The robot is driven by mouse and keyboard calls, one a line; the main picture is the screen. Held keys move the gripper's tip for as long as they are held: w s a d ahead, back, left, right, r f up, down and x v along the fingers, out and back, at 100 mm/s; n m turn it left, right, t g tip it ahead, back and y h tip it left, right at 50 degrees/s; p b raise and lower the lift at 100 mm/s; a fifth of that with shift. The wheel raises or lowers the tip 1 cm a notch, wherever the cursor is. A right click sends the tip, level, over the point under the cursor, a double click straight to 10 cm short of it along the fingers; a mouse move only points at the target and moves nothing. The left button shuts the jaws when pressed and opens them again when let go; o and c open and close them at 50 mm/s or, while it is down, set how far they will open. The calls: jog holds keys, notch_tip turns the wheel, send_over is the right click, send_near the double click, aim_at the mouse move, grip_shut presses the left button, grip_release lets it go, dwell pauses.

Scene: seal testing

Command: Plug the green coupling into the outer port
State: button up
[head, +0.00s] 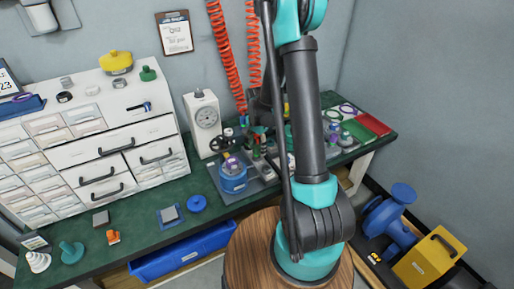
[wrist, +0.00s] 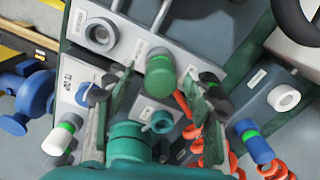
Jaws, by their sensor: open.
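In the wrist view the green coupling (wrist: 158,78) is a short green cylinder standing between my gripper's fingertips (wrist: 158,88). The fingers are spread, with a gap visible on each side of it. A grey block with a round, dark-centred port (wrist: 98,35) is at the upper left. Another grey block with a white-ringed port (wrist: 284,98) is at the right. I cannot tell which of these is the outer port. In the head view my arm hides much of the fixture area, and the coupling cannot be made out clearly.
Orange hose coils (wrist: 275,170) are at lower right. A blue pot (head: 233,178) and a dial gauge (head: 205,118) stand on the green bench (head: 140,230).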

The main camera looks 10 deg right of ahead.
notch_tip(320, 180, up, 12)
dwell(0.6)
jog(key=shift+s, duration=0.1)
jog(key=s+d+n+t, duration=0.2)
jog(key=s+n, duration=0.3)
jog(key=s, duration=0.6)
jog(key=s+d+n+t, duration=0.2)
jog(key=s+n, duration=0.4)
jog(key=s, duration=0.5)
jog(key=shift+f, duration=0.2)
